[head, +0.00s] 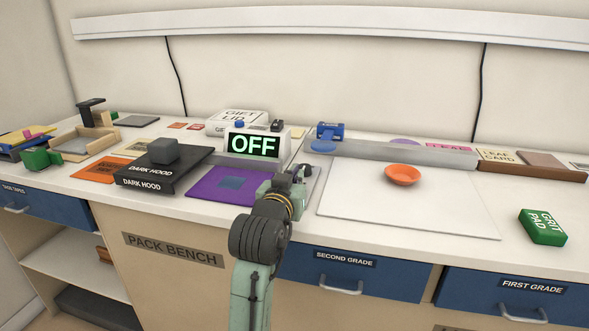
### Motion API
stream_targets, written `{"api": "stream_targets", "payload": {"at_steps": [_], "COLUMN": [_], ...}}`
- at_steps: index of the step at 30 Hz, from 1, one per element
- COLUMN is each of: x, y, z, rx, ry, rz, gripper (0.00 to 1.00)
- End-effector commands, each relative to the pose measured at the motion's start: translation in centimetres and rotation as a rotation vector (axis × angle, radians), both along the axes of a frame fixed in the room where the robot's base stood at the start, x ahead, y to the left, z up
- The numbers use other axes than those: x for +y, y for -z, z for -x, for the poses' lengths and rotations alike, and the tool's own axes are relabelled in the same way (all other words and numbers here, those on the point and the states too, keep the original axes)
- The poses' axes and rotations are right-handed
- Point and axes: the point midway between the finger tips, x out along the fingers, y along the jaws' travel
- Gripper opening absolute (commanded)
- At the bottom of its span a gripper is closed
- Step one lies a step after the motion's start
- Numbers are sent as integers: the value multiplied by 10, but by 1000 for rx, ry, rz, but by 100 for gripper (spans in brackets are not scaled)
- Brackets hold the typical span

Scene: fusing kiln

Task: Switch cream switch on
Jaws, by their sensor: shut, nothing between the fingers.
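A pale box with a dark display (255,145) stands near the back of the bench, and its green letters read OFF. Small blue (240,124) and black (277,125) parts show at its top edge. I cannot tell which small part is the cream switch; a small cream patch (297,132) shows just right of the box. My gripper (301,171) is shut and empty, in front of and right of the display, over the bench between the purple mat and the white board. My own wrist partly hides it. I see no contact with the box.
A purple mat (210,187) lies left of my gripper, and a dark hood box (162,171) is further left. Right are a blue device (326,133), a long grey bar (400,151), an orange bowl (402,175) on a white board (440,212), and a green grit pad (541,227).

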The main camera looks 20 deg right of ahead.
Motion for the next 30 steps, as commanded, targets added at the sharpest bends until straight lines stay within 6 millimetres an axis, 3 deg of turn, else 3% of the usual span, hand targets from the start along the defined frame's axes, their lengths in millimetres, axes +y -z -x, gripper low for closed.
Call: {"api": "stream_targets", "payload": {"at_steps": [30], "x": [-4], "y": [7], "z": [-6], "rx": [99], "ry": [0], "rz": [-66], "gripper": [0]}}
